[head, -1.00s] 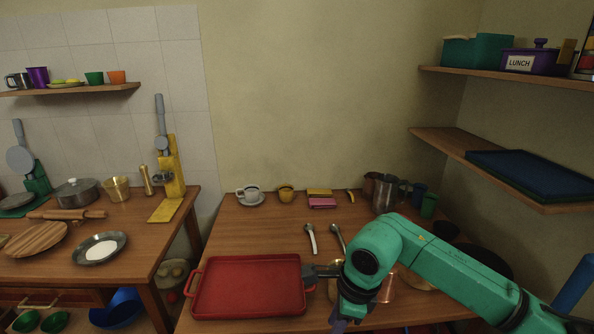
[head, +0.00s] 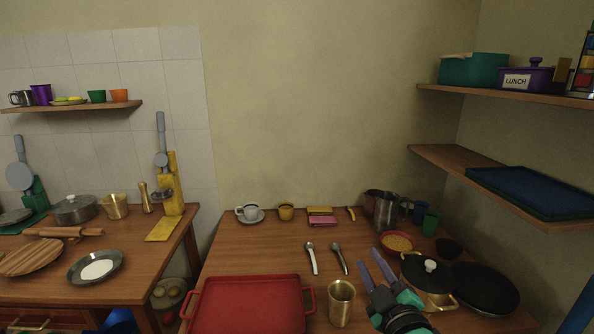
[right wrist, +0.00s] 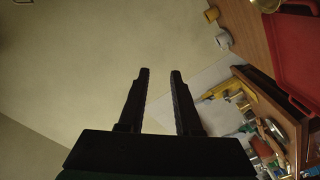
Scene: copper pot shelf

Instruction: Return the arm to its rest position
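My right gripper (head: 369,256) points up and away over the front right of the table in the head view. Its two fingers stand apart with nothing between them, and the right wrist view shows the same empty gap (right wrist: 160,72). The rest of my right arm is mostly below the picture. My left gripper is in neither view.
A brass cup (head: 341,303) stands just left of my right gripper. A lidded brass pot (head: 432,277) and a dark pan (head: 487,288) are close on its right. A red tray (head: 250,303) lies at left; wall shelves (head: 510,187) jut out at right.

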